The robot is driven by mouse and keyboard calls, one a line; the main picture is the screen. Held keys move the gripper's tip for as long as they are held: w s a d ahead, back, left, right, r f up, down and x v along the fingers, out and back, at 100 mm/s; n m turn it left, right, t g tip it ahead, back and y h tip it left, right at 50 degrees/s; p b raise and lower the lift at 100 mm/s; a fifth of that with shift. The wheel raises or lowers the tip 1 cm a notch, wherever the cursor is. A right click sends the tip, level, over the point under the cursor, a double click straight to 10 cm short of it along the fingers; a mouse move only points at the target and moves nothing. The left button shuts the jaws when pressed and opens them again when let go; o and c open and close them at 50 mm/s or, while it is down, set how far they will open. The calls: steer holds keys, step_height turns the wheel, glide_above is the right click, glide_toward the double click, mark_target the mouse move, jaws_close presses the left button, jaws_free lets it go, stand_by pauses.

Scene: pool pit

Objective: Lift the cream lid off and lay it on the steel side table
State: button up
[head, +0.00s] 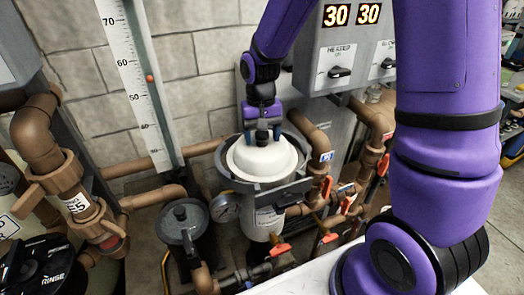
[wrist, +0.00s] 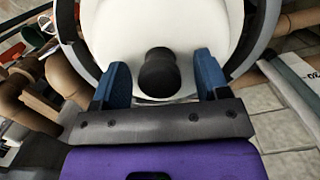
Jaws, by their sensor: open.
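The cream lid (head: 262,161) is a round dome seated inside a dark ring on top of an upright filter canister (head: 262,222). In the wrist view the lid (wrist: 160,25) fills the upper middle, with its black knob (wrist: 160,72) standing up from it. My gripper (head: 262,136) is over the lid from above. In the wrist view my gripper (wrist: 160,82) is open, with one blue finger on each side of the knob and a visible gap on both sides. The steel side table cannot be made out for certain.
Brown pipes with red-handled valves (head: 326,189) crowd the right of the canister. A smaller dark-lidded pot (head: 182,218) and a pressure gauge (head: 224,208) stand at its left. A grey control box (head: 340,65) hangs behind. A white surface (head: 300,280) shows at the bottom.

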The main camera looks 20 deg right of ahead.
steer(key=shift+f, duration=0.15)
jaws_close()
stand_by(0.4)
